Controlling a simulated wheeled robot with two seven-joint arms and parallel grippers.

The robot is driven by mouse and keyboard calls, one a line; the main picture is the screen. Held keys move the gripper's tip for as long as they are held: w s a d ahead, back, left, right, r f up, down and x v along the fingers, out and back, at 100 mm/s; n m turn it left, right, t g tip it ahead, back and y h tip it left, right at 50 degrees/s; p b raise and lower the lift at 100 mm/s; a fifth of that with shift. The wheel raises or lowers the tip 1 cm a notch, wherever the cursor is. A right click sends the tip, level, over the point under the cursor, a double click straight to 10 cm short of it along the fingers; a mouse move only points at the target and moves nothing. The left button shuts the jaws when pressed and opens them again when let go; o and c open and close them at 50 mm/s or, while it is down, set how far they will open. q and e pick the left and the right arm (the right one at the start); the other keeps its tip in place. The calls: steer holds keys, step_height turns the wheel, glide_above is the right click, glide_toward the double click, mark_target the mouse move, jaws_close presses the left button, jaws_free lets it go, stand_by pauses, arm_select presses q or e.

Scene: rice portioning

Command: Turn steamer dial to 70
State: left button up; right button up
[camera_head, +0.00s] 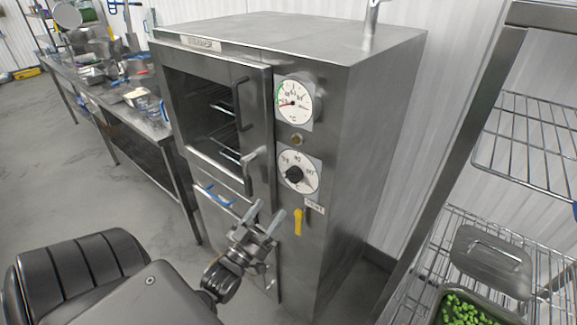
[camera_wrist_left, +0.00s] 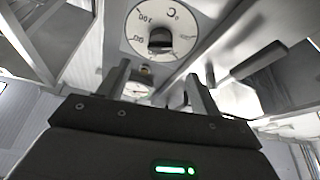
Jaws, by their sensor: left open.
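The steamer (camera_head: 345,140) is a tall steel cabinet with a closed, windowed door on its left part. Its dial (camera_head: 313,172) is a white numbered disc with a black knob (camera_head: 294,174), on the front panel below a round gauge (camera_head: 294,101). My left gripper (camera_head: 268,212) is open and empty, below and a little left of the dial, apart from the knob. In the left wrist view the dial (camera_wrist_left: 182,29) and knob (camera_wrist_left: 160,42) show at the top, beyond the two spread fingers (camera_wrist_left: 157,82). The knob's exact setting is too small to read. My right gripper is not in view.
A yellow lever (camera_head: 298,221) hangs on the panel close right of my left gripper. The door handle (camera_head: 238,100) sticks out left of the gauge. A wire rack (camera_head: 520,130) with a green-filled tray (camera_head: 466,306) stands right. A cluttered steel table (camera_head: 120,105) stands left.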

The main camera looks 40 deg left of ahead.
mark_target(290, 179)
arm_select(q)
steer(key=p+x, duration=0.4)
steer(key=x, duration=0.5)
steer(key=shift+w+r, duration=0.25)
steer(key=shift+w, duration=0.05)
steer(key=shift+w+r, duration=0.1)
steer(key=shift+w, duration=0.45)
steer(key=shift+c, duration=0.5)
steer(key=c, duration=0.9)
steer(key=shift+a, duration=0.1)
